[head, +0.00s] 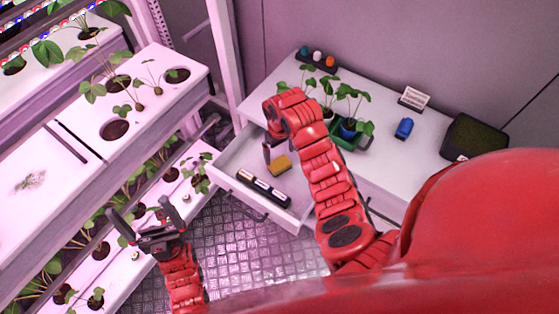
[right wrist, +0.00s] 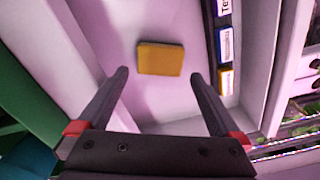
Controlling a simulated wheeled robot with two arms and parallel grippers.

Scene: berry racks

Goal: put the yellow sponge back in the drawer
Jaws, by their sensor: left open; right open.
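The yellow sponge (head: 280,165) lies inside the open drawer (head: 235,157), on its floor, near a row of labelled items. In the right wrist view the sponge (right wrist: 160,58) is flat on the pale drawer bottom, just beyond the fingertips. My right gripper (head: 268,154) is over the drawer, beside the sponge in the head view. In its wrist view the right gripper (right wrist: 159,78) has its fingers apart with nothing held between them. My left gripper (head: 146,220) is open and empty, in front of the plant racks at the left.
A dark box with labels (head: 263,188) lies along the drawer front. The worktop (head: 394,149) holds potted plants in a green tray (head: 347,141), a blue item (head: 404,128), a small sign (head: 414,98) and a dark tray (head: 474,137). White plant racks (head: 150,100) fill the left.

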